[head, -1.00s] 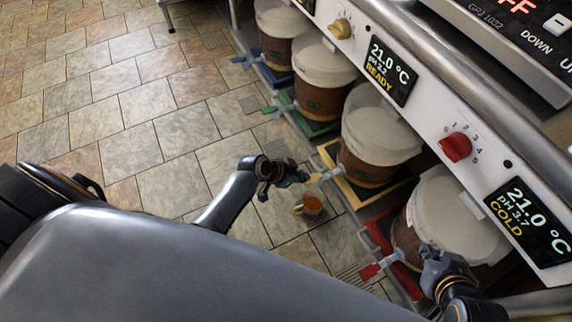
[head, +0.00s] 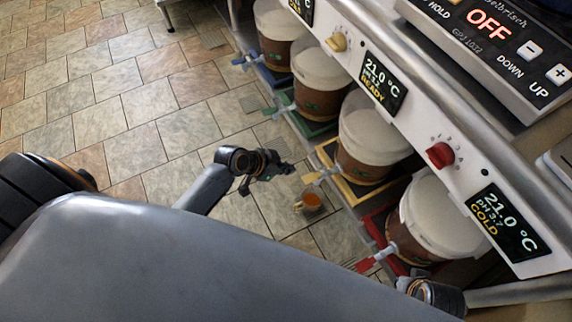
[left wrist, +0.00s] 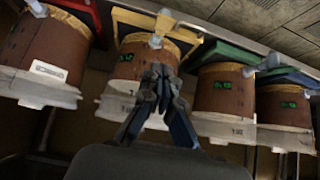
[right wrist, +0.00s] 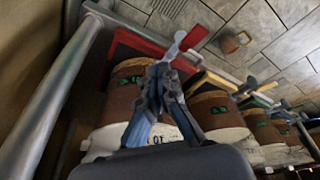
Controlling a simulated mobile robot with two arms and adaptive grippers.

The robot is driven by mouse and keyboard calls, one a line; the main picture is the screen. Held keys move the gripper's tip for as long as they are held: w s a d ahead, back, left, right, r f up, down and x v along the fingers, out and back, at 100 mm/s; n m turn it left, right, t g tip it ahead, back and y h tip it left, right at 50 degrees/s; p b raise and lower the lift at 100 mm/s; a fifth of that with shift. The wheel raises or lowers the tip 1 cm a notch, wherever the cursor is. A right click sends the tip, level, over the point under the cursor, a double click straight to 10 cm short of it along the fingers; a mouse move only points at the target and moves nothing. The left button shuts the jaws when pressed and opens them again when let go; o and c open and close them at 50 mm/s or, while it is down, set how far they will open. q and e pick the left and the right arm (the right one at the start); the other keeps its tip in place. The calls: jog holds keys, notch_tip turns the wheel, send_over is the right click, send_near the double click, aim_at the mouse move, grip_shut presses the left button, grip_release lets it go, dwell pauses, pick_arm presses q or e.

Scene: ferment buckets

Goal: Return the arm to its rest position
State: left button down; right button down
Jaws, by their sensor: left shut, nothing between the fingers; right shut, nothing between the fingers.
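My left gripper (head: 268,170) is shut and empty over the floor, to the left of the yellow-tray bucket (head: 370,145) and apart from it. Its closed fingers also show in the left wrist view (left wrist: 160,80), with the row of buckets behind them. My right arm is at the lower right of the head view, beside the red-tray bucket (head: 440,220); its fingertips are hidden there. In the right wrist view my right gripper (right wrist: 161,75) is shut and empty in front of the red-tray bucket (right wrist: 125,90).
An orange-brown mug (head: 309,203) stands on the floor below the yellow tap (head: 318,172). The red tap (head: 375,260) juts out over the floor. A control panel with a red knob (head: 440,155) runs above the buckets. Open tiled floor lies to the left.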

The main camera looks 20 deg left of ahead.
pick_arm(q)
jog(key=shift+s+a+r, duration=0.1)
jog(key=shift+r, duration=0.1)
pick_arm(e)
jog(key=shift+f, duration=0.35)
